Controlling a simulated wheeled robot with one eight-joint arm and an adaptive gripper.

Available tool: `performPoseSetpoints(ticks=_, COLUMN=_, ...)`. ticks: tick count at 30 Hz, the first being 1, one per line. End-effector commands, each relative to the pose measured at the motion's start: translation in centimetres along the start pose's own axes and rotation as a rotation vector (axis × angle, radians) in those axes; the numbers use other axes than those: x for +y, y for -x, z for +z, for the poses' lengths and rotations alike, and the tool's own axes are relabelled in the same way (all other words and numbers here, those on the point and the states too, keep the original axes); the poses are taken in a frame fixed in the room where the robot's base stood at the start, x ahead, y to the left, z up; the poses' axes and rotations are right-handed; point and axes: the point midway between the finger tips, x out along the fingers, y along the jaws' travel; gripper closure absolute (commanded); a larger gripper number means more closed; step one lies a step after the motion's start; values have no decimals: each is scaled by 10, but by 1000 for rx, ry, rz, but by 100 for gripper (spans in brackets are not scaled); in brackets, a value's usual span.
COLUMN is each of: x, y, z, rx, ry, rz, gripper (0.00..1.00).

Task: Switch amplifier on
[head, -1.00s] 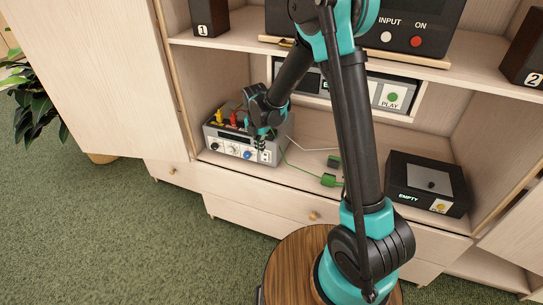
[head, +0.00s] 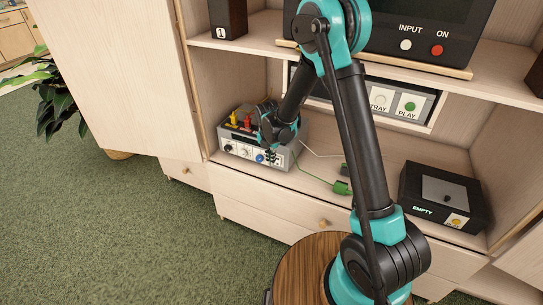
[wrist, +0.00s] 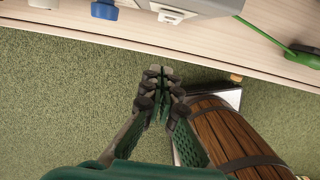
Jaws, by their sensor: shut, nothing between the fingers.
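The amplifier (head: 232,138) is a grey box on the left of the low shelf. Its front has white knobs, a blue knob (head: 260,158) and a white switch-like part at the right; red and yellow plugs stand on top. In the wrist view the amplifier's lower edge (wrist: 215,6), blue knob (wrist: 104,10) and white part (wrist: 172,13) show at the top. In the head view my gripper (head: 270,157) covers part of the front. I cannot tell whether it touches, nor the switch's position.
A green plug (head: 342,187) with a cable lies on the shelf to the right. A black box reading EMPTY (head: 440,195) stands further right. A player with a PLAY button (head: 408,106) is above. Drawers (head: 290,215) lie below the shelf edge; green carpet is open in front.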

Motion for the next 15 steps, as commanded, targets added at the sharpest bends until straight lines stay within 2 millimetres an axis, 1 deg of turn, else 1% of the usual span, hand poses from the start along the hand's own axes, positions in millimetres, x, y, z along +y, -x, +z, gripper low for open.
performPoseSetpoints(ticks=1, x=0, y=-10, z=0, rx=0, ry=0, rz=0, gripper=100)
performPoseSetpoints(ticks=9, x=0, y=-54, z=0, rx=0, ry=-1, rz=0, gripper=100)
performPoseSetpoints(ticks=10, x=0, y=-58, z=1, rx=0, ry=-1, rz=0, gripper=100)
performPoseSetpoints(ticks=12, x=-1, y=-59, z=15, rx=0, ry=-5, rz=0, gripper=100)
performPoseSetpoints(ticks=15, x=0, y=-61, z=26, rx=0, ry=-2, rz=0, gripper=100)
